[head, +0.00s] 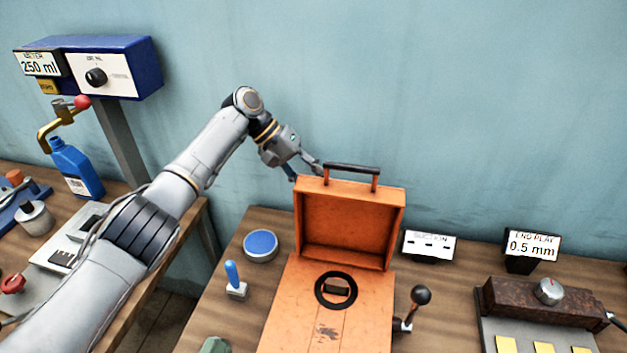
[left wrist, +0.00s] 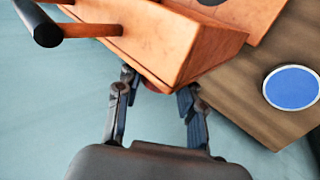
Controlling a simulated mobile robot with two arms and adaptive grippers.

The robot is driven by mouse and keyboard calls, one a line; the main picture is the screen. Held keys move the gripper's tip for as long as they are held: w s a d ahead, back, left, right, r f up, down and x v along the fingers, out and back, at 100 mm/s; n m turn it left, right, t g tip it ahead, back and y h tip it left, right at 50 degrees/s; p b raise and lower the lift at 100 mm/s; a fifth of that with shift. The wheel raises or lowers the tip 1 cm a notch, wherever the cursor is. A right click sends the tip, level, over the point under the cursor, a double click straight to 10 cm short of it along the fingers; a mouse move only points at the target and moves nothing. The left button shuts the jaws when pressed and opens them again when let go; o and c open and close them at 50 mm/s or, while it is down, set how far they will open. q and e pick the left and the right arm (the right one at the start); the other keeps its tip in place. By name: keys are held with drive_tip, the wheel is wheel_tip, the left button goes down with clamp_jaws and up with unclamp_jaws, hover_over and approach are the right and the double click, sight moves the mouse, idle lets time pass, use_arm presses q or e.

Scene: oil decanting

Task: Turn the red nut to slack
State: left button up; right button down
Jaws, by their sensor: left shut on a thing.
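An orange box (head: 350,195) stands upright behind an orange plate on the right bench, with a dark handle on top. My left gripper (head: 308,168) reaches behind the upper left of this box. My right gripper is not in view.
The orange plate (head: 290,325) has a black ring. A blue round pad (head: 261,245), a blue-handled switch (head: 232,275) and a black-knobbed lever (head: 420,295) stand around it. An end play display reading 0.5 mm (head: 532,244) is at right. A meter (head: 110,68) and blue bottle (head: 75,170) are at left.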

use_arm(q)
drive_tip(key=shift+d+r+y+p, duration=0.1)
drive_tip(key=shift+r+y+p, duration=0.25)
drive_tip(key=shift+p, duration=0.5)
drive_tip(key=y+p, duration=0.1)
drive_tip(key=p, duration=0.1)
drive_tip(key=y+p, duration=0.1)
drive_tip(key=shift+s+d+r+t+y+p, duration=0.1)
drive_tip(key=shift+d+r+t+y+p, duration=0.05)
drive_tip(key=shift+d+t+y+p, duration=0.15)
drive_tip(key=shift+y+p, duration=0.95)
drive_tip(key=shift+d+f+t+y+p, duration=0.2)
drive_tip(key=shift+t+y+p, duration=0.2)
drive_tip(key=shift+y, duration=0.3)
drive_tip(key=shift+a, duration=0.1)
drive_tip(key=o, duration=1.2)
drive_tip(key=r, duration=0.8)
drive_tip(key=a+r, duration=0.1)
drive_tip(key=r, duration=0.3)
